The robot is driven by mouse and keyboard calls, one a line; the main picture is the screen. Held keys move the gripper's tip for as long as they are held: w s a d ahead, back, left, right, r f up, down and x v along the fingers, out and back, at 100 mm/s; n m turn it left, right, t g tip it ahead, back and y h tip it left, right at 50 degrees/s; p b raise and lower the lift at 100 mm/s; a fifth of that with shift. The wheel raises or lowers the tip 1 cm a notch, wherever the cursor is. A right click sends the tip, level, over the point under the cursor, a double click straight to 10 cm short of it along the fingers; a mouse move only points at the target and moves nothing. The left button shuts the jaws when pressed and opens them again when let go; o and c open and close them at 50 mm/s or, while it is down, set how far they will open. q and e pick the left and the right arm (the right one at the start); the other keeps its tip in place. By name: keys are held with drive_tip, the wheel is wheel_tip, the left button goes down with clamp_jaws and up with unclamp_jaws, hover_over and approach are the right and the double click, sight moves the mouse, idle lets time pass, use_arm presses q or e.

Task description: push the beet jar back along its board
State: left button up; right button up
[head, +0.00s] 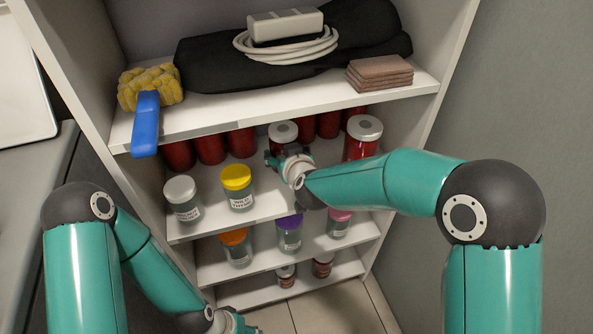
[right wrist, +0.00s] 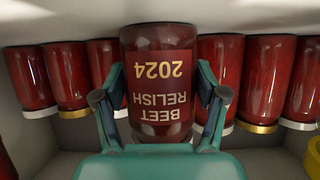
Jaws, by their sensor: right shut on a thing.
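The beet jar (head: 283,131) stands on the second board (head: 263,206) of the shelf unit, its pale lid showing above my right gripper (head: 286,157). In the right wrist view the dark red jar (right wrist: 158,60) appears upside down, with the label "BEET RELISH 2024". My right gripper's fingers lie on both sides of it and are shut on it. In the head view the gripper hides most of the jar's body.
Several red jars (head: 211,147) stand in a row behind. A larger silver-lidded red jar (head: 363,138) stands at right. A white-lidded jar (head: 183,198) and a yellow-lidded jar (head: 237,187) stand front left. The upper board (head: 290,102) overhangs the gripper.

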drive_tip(key=shift+w+a+p, duration=0.3)
drive_tip(key=shift+w+p, duration=0.25)
drive_tip(key=shift+w, duration=0.3)
drive_tip(key=shift+w+a+p, duration=0.35)
drive_tip(key=shift+w+p, duration=0.25)
drive_tip(key=shift+w, duration=0.2)
drive_tip(key=shift+w+a+p, duration=0.3)
drive_tip(key=shift+w+p, duration=0.25)
drive_tip(key=shift+w, duration=0.3)
drive_tip(key=shift+s+f, duration=0.2)
drive_tip(key=shift+f, duration=0.05)
